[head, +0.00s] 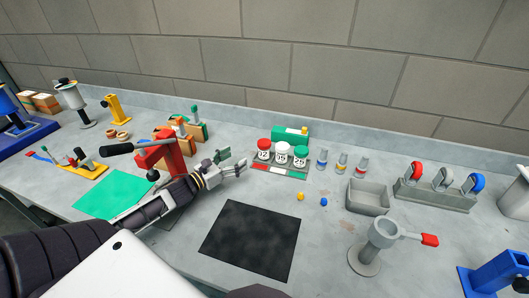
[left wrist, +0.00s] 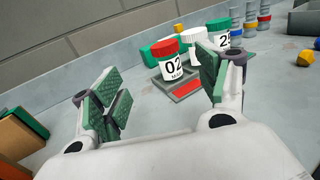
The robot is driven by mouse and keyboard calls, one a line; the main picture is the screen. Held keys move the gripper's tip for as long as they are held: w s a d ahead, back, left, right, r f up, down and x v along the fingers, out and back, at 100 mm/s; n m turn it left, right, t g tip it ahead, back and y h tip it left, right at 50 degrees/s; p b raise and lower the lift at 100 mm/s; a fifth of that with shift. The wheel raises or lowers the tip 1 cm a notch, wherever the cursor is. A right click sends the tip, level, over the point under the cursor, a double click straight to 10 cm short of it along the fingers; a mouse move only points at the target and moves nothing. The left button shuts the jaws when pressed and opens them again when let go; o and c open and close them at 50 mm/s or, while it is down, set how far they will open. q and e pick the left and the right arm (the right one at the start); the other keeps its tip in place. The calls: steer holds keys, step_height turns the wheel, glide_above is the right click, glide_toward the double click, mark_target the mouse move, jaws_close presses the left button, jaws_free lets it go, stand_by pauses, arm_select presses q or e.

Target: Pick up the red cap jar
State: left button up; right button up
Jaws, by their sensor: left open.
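The red cap jar (head: 264,149) has a white body with a dark "02" label. It stands upright at the left end of a row of three jars. In the left wrist view the jar (left wrist: 171,64) stands ahead, between the lines of the fingers and beyond them. My left gripper (head: 238,162) is to the left of the jar, apart from it. In the left wrist view the gripper (left wrist: 160,98) has its green-padded fingers spread wide with nothing between them. My right gripper does not show.
A white cap jar (head: 282,154) and a green cap jar (head: 300,156) stand close beside it on a coloured tray (head: 279,171). A green box (head: 290,135) is behind. A red press (head: 160,155) is left of the gripper. A black mat (head: 252,240) lies in front.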

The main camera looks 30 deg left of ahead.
mark_target(259, 145)
arm_select(q)
steer(key=shift+x, duration=1.8)
steer(key=shift+p+x, duration=0.3)
steer(key=shift+x, duration=2.2)
steer(key=shift+d, duration=0.1)
steer(key=shift+w+d+p, duration=0.25)
steer(key=shift+w+d, duration=0.05)
steer(key=shift+w, duration=0.35)
steer(key=shift+w+d+p, duration=0.25)
steer(key=shift+w+d, duration=0.1)
steer(key=shift+w, duration=0.25)
steer(key=shift+x, duration=1.2)
steer(key=c, duration=1.1)
